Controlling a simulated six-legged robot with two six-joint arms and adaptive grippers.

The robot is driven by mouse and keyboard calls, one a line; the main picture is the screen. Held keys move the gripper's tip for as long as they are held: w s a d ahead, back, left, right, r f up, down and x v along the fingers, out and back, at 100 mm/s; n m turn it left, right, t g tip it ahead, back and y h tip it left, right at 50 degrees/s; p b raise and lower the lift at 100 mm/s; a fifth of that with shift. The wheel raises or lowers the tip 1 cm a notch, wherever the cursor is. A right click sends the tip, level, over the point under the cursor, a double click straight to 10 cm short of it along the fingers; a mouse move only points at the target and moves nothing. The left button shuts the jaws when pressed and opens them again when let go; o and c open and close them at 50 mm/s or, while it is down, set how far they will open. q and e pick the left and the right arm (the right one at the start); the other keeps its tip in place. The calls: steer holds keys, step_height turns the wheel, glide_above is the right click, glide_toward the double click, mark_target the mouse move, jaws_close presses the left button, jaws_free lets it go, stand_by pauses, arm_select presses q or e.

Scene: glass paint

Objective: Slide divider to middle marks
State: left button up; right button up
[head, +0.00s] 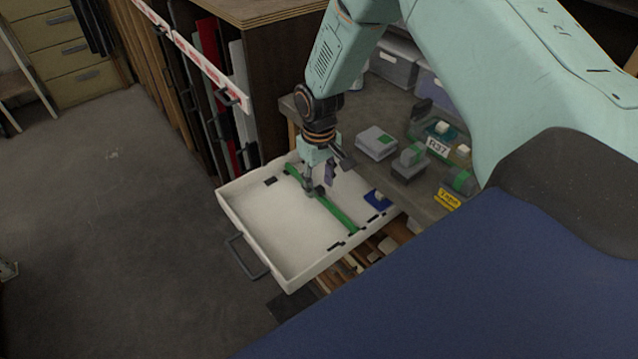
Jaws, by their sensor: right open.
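A white open drawer (268,240) is pulled out, with a dark handle on its front. A thin green divider (337,212) runs across it from wall to wall, closer to the back of the drawer than to the handle side. A small dark knob sits near the divider's middle. Short black marks (270,181) show along the drawer's side walls; which are the middle ones is hard to tell. My right gripper (319,186) points down over the divider at the knob, open, its fingers around or just above it; contact cannot be told. My left gripper is out of view.
A blue item with a white top (377,199) lies in the drawer's back section. A panel rack (215,70) stands behind. The drawer's front section is empty.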

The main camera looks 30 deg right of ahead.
mark_target(319, 188)
step_height(319, 188, up, 11)
stand_by(0.3)
stand_by(0.4)
steer(key=shift+s+a, duration=0.1)
steer(key=shift+s, duration=0.05)
